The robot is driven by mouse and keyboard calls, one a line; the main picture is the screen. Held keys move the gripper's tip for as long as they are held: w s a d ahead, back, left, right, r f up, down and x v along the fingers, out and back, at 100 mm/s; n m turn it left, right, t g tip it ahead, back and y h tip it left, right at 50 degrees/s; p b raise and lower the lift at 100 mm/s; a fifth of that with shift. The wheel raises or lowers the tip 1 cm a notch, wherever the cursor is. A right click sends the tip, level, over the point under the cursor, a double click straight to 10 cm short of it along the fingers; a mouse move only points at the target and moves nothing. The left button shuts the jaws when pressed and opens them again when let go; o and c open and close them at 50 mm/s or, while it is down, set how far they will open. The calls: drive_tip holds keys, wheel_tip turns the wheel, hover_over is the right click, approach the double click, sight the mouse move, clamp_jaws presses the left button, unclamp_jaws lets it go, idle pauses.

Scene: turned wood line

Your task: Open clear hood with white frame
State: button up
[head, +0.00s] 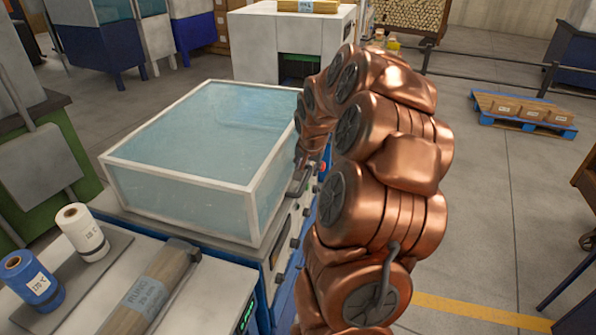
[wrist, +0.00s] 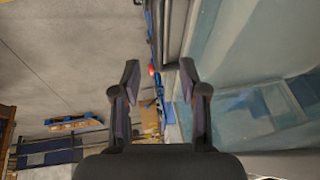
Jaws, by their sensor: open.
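The clear hood (head: 190,178) is a box of bluish see-through panels in a white frame. It sits down flat on a machine in the head view, and its panels also fill the right side of the wrist view (wrist: 235,65). My gripper (wrist: 159,72) is open, with nothing between its fingers. Its fingers point along the hood's right side, with the hood's edge close beside the right finger. In the head view my copper arm hides most of the gripper and part of the hood's right side. A grey bar shows there, but I cannot tell whether it is a handle.
A red button (head: 322,168) is on the machine beside my arm. A blue spool (head: 30,280), a white spool (head: 82,232) and a wrapped bundle (head: 150,287) are at front left. A blue pallet (head: 523,114) stands far right. The floor at right is mostly clear.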

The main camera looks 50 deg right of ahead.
sight(306, 178)
drive_tip(key=shift+d+r+p+x, duration=0.15)
drive_tip(key=shift+p+x, duration=0.3)
drive_tip(key=shift+x, duration=0.95)
drive_tip(key=shift+d+p+x, duration=0.3)
drive_tip(key=shift+p+x, duration=0.1)
drive_tip(key=shift+x, duration=1)
drive_tip(key=shift+d+r+p+x, duration=0.15)
drive_tip(key=shift+p+x, duration=0.3)
drive_tip(key=shift+x, duration=0.95)
drive_tip(key=shift+w+f, duration=0.1)
drive_tip(key=shift+w, duration=0.05)
clamp_jaws()
